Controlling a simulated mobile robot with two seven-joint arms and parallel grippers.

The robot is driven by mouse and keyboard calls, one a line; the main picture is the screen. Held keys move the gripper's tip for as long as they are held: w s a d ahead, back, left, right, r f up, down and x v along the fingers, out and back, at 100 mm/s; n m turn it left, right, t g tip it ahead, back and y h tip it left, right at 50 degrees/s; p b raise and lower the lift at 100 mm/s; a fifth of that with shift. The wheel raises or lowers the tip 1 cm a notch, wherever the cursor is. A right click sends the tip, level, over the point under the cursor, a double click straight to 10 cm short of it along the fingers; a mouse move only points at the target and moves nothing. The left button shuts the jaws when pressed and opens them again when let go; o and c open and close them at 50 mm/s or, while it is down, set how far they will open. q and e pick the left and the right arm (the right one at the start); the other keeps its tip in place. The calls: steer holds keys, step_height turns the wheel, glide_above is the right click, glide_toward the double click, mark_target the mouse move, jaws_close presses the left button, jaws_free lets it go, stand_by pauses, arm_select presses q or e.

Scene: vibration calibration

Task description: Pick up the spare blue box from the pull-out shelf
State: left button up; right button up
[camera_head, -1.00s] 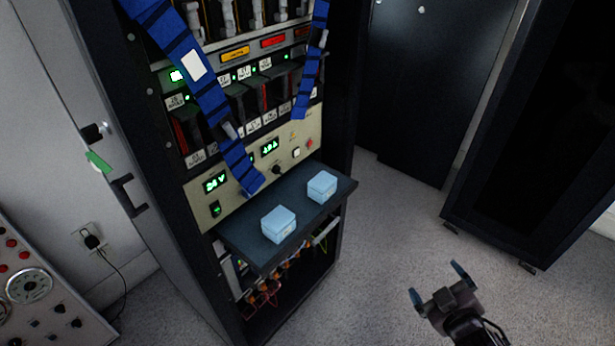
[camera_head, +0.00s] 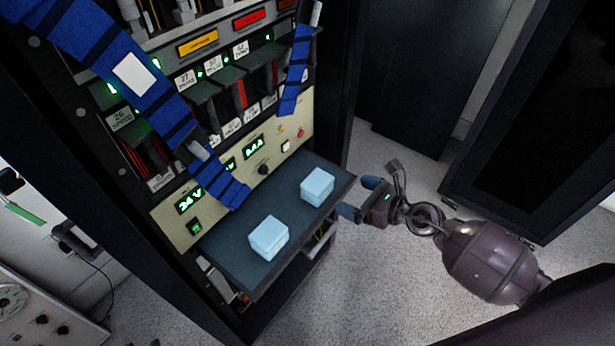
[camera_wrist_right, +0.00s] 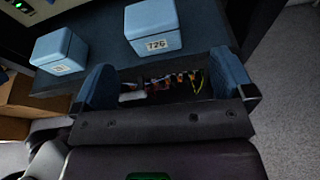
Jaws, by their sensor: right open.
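Two light blue boxes stand on the dark pull-out shelf (camera_head: 243,262). One box (camera_head: 268,238) is at the near left of the shelf, the other box (camera_head: 317,187) nearer its right end. In the right wrist view the box labelled 726 (camera_wrist_right: 152,27) is just ahead of the fingers, and the other box (camera_wrist_right: 59,50) is to its left. My right gripper (camera_head: 360,197) is open and empty, just right of the shelf's edge. Its blue-tipped fingers also show in the right wrist view (camera_wrist_right: 160,84), apart from both boxes. My left gripper is not in view.
The shelf projects from a dark equipment rack with a lit power panel (camera_head: 245,160). Blue straps (camera_head: 296,70) hang down the rack's front. Wiring (camera_wrist_right: 165,82) shows below the shelf. Carpeted floor (camera_head: 375,300) is open to the right, before a dark cabinet (camera_head: 530,130).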

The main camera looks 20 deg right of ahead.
mark_target(327, 189)
steer(key=shift+n, duration=0.4)
steer(key=x, duration=0.5)
steer(key=shift+s+a+f, duration=0.1)
steer(key=shift+s+a, duration=0.05)
steer(key=shift+a, duration=0.2)
steer(key=x, duration=0.4)
steer(key=shift+s+a+f+b, duration=0.1)
steer(key=shift+a+b, duration=0.05)
steer(key=shift+b, duration=0.25)
steer(key=shift+w+a+f, duration=0.15)
steer(key=shift+w+a, duration=0.15)
steer(key=shift+w, duration=0.1)
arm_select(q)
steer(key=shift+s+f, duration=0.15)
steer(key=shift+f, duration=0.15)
arm_select(e)
steer(key=shift+c, duration=0.3)
steer(key=c, duration=0.9)
